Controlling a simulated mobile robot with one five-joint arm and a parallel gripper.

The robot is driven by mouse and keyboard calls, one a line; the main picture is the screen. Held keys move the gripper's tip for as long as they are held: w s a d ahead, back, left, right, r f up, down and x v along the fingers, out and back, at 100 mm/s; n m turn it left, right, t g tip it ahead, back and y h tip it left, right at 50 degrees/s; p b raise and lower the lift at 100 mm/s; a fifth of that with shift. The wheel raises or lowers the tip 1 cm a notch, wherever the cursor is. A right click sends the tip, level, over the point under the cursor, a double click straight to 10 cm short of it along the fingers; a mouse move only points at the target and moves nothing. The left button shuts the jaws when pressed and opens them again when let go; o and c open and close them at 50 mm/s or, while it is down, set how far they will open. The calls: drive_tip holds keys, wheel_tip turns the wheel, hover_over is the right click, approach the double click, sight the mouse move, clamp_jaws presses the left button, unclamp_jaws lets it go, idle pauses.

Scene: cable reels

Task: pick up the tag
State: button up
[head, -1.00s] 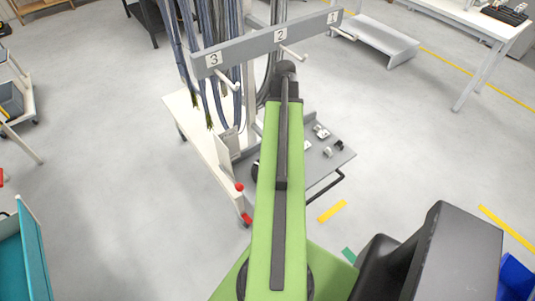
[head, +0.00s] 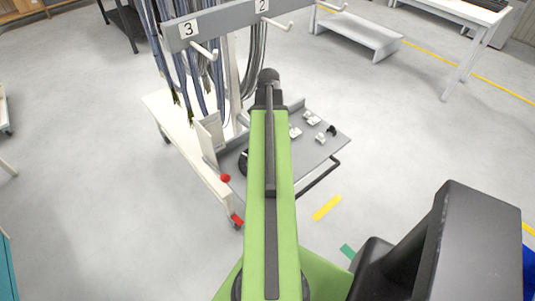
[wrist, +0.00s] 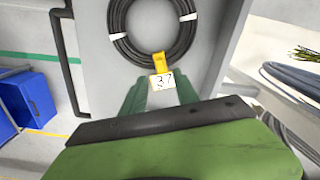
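The tag is a white label (wrist: 162,82) marked "37" on a yellow strap (wrist: 159,61). The strap is at the lower edge of a black cable coil (wrist: 122,38) lying on a grey surface in the wrist view. My gripper (wrist: 161,90) is open, its two green fingers to the left and right of the label's lower part. I cannot tell whether they touch it. In the head view my green arm reaches over the cart's grey shelf (head: 318,152) and hides the tag and most of the coil.
A rack bar (head: 235,22) with numbered pegs and hanging cables stands over the cart. Small pale clips (head: 312,118) lie on the shelf right of my arm. A blue bin (wrist: 30,95) is at left in the wrist view. Open floor surrounds the cart.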

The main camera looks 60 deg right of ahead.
wheel_tip(320, 180, down, 5)
drive_tip(key=b, duration=0.5)
drive_tip(key=shift+w+f, duration=0.15)
drive_tip(key=shift+r, duration=0.2)
clamp_jaws()
